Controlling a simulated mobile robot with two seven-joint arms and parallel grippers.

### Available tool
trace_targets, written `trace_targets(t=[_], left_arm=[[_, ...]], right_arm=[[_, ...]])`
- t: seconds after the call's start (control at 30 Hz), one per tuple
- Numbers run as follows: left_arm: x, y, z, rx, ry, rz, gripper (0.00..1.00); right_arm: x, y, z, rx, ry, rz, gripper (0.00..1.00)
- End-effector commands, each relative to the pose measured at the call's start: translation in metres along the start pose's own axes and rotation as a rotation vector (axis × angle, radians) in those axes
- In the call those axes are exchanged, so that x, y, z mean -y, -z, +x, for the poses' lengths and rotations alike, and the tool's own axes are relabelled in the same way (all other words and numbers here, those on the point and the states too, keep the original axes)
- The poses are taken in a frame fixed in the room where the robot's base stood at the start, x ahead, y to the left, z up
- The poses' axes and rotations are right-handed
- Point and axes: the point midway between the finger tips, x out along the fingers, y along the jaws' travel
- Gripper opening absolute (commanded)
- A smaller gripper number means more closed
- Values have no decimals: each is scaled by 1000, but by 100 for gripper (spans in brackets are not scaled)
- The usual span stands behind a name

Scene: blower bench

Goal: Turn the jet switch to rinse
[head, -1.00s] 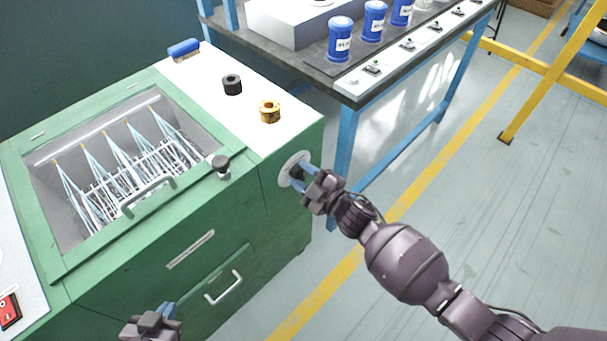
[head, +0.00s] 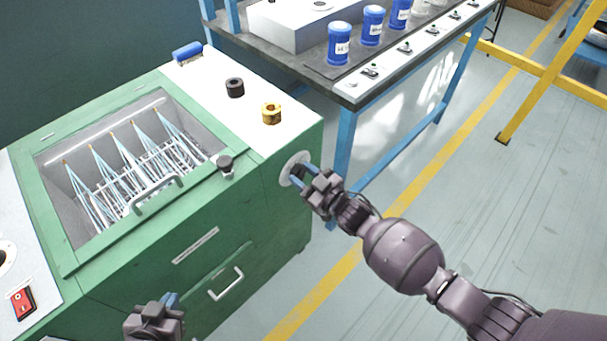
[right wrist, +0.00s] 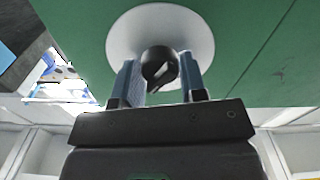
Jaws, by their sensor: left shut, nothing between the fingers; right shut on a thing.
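The white plate also shows in the head view (head: 289,166). My right gripper (right wrist: 162,78) has its two blue fingers on either side of the knob and is shut on it. In the head view my right gripper (head: 303,172) hides most of the knob. Markings on the plate cannot be read. My left gripper (head: 170,299) is shut and empty, low at the bottom edge, in front of the bench.
The bench top holds a black ring (head: 235,88), a brass ring (head: 271,113) and a blue item (head: 187,51). A sunken bay (head: 60,190) has nozzles and a handle. A red switch (head: 23,302) is at the far left. A table (head: 352,93) with blue jars stands behind.

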Motion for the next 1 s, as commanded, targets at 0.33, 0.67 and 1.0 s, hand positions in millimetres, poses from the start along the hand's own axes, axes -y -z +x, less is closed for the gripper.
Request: trace_targets(t=[0.33,0.67,1.0], left_arm=[[0,2,-2,-3,0,-3,0],[-4,4,-1,-6,1,-15,0],[-3,4,-1,-6,0,-12,0]], right_arm=[[0,0,0,1,0,173,15],[0,-1,-1,1,0,218,15],[0,-1,-1,2,0,218,46]])
